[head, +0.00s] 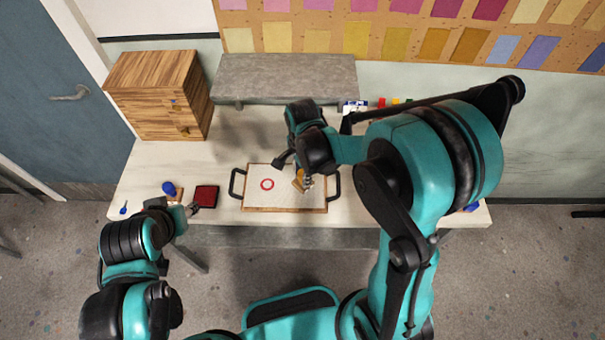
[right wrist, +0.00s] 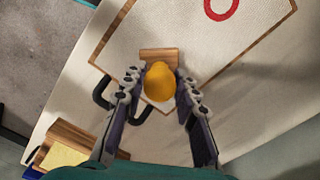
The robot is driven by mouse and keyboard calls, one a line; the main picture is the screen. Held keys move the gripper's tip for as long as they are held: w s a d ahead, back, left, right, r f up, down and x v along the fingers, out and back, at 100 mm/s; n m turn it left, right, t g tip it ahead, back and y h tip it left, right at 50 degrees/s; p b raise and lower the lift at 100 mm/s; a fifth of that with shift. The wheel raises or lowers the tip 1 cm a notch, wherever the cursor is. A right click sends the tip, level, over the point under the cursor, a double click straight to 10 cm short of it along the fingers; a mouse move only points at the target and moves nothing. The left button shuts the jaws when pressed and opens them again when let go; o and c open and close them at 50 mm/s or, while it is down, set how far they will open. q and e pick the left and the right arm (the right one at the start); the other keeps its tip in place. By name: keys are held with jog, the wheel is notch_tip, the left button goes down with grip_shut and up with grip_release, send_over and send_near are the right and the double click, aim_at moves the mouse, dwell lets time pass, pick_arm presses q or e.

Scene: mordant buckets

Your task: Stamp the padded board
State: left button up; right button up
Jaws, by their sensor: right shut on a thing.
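The padded board (head: 285,201) is a white sheet in a wooden frame with black handles at its left and right ends. It lies on the table in the head view, with one red ring (head: 267,184) printed on its left half. My right gripper (head: 303,177) is over the board's right half, shut on the orange knob (right wrist: 160,82) of a stamp with a wooden base (right wrist: 158,54). I cannot tell whether the base touches the board. The red ring (right wrist: 222,8) also shows in the right wrist view. My left gripper (head: 194,209) is low beside the dark red pad (head: 206,195); its fingers are too small to read.
A blue-knobbed stamp (head: 169,188) stands left of the red pad. A wooden drawer cabinet (head: 150,95) is at the back left and a grey raised shelf (head: 285,78) at the back. A wooden block with a yellow top (right wrist: 65,152) shows in the right wrist view.

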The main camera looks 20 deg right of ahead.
dwell(0.5)
jog(key=shift+r+p, duration=2.65)
jog(key=shift+r, duration=0.85)
